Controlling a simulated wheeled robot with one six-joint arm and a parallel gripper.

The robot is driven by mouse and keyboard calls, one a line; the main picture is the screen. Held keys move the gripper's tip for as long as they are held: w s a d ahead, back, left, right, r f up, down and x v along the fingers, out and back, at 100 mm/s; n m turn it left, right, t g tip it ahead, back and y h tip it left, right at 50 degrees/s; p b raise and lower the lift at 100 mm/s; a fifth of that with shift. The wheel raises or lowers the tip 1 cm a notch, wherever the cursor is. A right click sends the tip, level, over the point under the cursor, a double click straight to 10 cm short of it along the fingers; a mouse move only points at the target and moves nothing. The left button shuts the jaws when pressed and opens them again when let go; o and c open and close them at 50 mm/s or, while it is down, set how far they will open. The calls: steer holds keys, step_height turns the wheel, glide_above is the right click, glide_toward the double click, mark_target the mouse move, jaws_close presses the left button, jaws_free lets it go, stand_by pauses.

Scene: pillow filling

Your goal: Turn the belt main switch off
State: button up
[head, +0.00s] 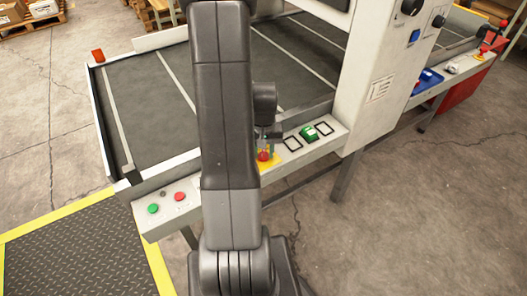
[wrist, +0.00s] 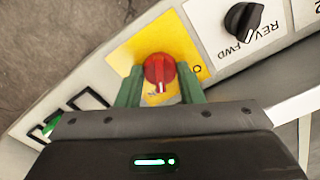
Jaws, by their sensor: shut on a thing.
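The belt main switch is a red rotary knob (wrist: 159,70) on a yellow plate (wrist: 124,52), seen in the wrist view. Its ridge runs roughly up and down the picture, and an "O" mark shows on the plate to its right. My gripper (wrist: 158,83) has one green finger on each side of the knob and is shut on it. In the head view the red knob (head: 263,156) and the yellow plate (head: 273,163) show beside my arm on the conveyor's front panel. My gripper (head: 268,145) is there, partly hidden by my arm.
A black REV/FWD knob (wrist: 243,20) sits on a white plate close by. The panel also has a green button (head: 153,209), a red button (head: 180,196) and a green rocker-like part (head: 308,133) between black frames. A white machine housing (head: 375,70) stands to the right.

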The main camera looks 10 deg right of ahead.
mark_target(263, 153)
steer(key=n+b, duration=0.1)
steer(key=n, duration=1)
steer(key=shift+b, duration=0.3)
steer(key=shift+n, duration=1.8)
steer(key=o, duration=1)
steer(key=shift+c, duration=0.2)
step_height(263, 153, up, 14)
steer(key=p, duration=0.1)
steer(key=shift+p, duration=0.3)
